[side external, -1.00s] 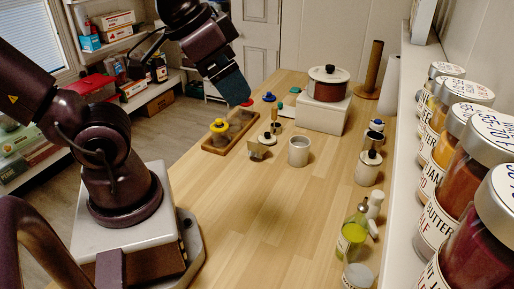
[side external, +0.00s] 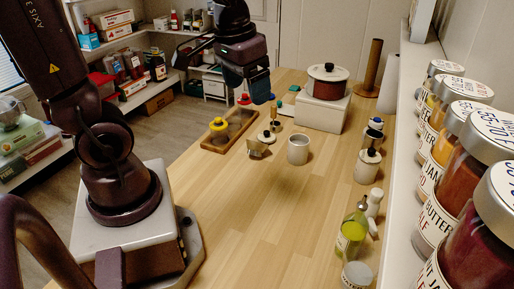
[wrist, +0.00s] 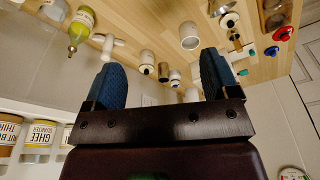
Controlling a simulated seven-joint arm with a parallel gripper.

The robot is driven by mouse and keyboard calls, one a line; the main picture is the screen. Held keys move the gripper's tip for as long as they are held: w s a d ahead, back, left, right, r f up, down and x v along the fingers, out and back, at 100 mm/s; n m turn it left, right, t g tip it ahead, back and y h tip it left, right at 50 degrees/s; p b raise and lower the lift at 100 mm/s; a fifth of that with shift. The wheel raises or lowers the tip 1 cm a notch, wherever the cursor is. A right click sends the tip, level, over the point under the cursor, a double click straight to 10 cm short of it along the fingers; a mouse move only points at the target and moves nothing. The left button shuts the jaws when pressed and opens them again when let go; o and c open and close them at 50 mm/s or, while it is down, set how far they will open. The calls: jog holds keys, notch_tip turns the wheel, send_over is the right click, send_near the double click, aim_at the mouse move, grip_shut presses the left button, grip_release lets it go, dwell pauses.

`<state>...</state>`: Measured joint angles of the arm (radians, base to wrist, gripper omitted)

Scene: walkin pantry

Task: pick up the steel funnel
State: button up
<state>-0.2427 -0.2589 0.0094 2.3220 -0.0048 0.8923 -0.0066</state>
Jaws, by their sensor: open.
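A small shiny metal piece that looks like the steel funnel (side external: 255,149) sits on the wooden counter, left of the white mug (side external: 298,149). In the wrist view it seems to be the metal shape at the top edge (wrist: 216,8), partly cut off. My gripper (side external: 253,98) hangs above the far part of the counter, beyond the funnel and apart from it. In the wrist view my gripper (wrist: 163,72) has its two blue fingers spread, with nothing between them.
A wooden rack with colored-top shakers (side external: 218,127) stands left of the funnel. A black-knobbed lid (side external: 266,137) is close behind it. Canisters and a green bottle (side external: 352,233) line the right; the counter's near middle is clear.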

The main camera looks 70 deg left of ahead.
jog(key=w+a+f+n+g, duration=0.2)
jog(key=w+a+f+n, duration=0.1)
jog(key=w+a+f, duration=0.4)
jog(key=n, duration=0.3)
send_over(262, 141)
jog(key=d, duration=0.2)
notch_tip(262, 141, down, 10)
notch_tip(262, 141, down, 7)
jog(key=shift+s+d+f, duration=0.1)
jog(key=shift+s, duration=0.05)
jog(key=shift+s+a+f, duration=0.1)
jog(key=shift+a+f, duration=0.05)
jog(key=shift+f, duration=1.25)
jog(key=shift+s+a+f, duration=0.1)
jog(key=shift+f, duration=1.3)
grip_shut()
